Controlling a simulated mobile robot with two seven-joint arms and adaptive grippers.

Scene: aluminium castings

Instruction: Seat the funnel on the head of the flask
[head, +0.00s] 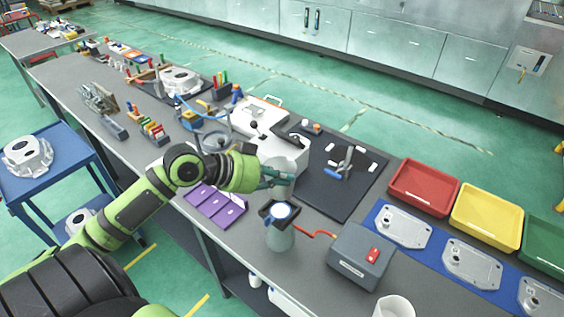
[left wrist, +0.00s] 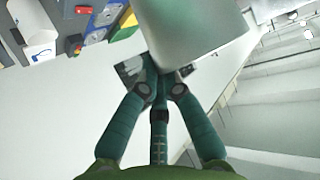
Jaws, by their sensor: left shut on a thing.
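The flask (head: 280,238) stands upright near the front edge of the bench, a grey-green body with a dark square head and a pale blue-white round top (head: 281,211). My left gripper (head: 282,180) is shut on the funnel (head: 285,166), a pale grey piece that is partly hidden by the fingers. The funnel is above and behind the flask's head in the head view, apart from it. In the left wrist view the funnel (left wrist: 192,28) fills the top middle, at the fingertips (left wrist: 160,72). Its lower end cannot be made out. My right gripper is not in view.
A grey box (head: 360,257) with a red switch stands right of the flask, joined by a red cable. Purple trays (head: 215,205) lie to the left, a white machine (head: 275,145) behind. A black mat (head: 335,190) and red bin (head: 424,186) are to the right. A white cup (head: 393,307) stands in front.

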